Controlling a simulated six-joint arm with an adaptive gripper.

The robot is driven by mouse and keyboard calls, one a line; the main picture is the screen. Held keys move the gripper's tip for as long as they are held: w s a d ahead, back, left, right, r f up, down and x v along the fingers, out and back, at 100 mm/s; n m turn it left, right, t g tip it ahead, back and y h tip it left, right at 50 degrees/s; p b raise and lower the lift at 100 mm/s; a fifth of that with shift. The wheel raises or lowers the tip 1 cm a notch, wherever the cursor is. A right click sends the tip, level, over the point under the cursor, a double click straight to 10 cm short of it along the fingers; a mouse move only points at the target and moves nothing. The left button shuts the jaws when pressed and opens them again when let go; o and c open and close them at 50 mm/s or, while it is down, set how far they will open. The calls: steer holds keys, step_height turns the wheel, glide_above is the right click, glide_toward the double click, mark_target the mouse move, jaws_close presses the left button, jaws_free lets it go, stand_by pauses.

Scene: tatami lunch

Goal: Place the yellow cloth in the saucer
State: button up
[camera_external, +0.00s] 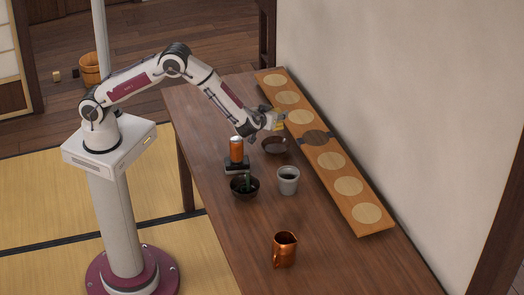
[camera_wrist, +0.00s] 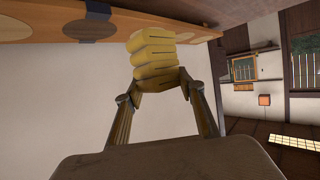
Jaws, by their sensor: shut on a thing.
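My gripper (camera_external: 276,122) is shut on the yellow cloth (camera_external: 279,126), above the far part of the table. In the wrist view the yellow cloth (camera_wrist: 154,58) is a thick folded stack, pinched at its lower part between the two fingers of my gripper (camera_wrist: 159,86). A dark reddish round dish (camera_external: 274,152), which looks like the saucer, sits on the table just below my gripper. The cloth is in the air, apart from the dish. The dish is not in the wrist view.
An orange can (camera_external: 236,150) stands on a dark block (camera_external: 237,168) left of the dish. Nearer are a dark bowl (camera_external: 244,194) with something green, a grey cup (camera_external: 288,181) and a copper mug (camera_external: 284,250). A long wooden board (camera_external: 335,186) runs along the wall.

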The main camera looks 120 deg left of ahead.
glide_above(275, 148)
steer(key=shift+w+a+f, duration=0.1)
steer(key=shift+f, duration=3)
steer(key=shift+f, duration=0.1)
steer(key=shift+f, duration=1.75)
steer(key=shift+f, duration=0.15)
steer(key=o, duration=1.1)
steer(key=shift+c, duration=0.2)
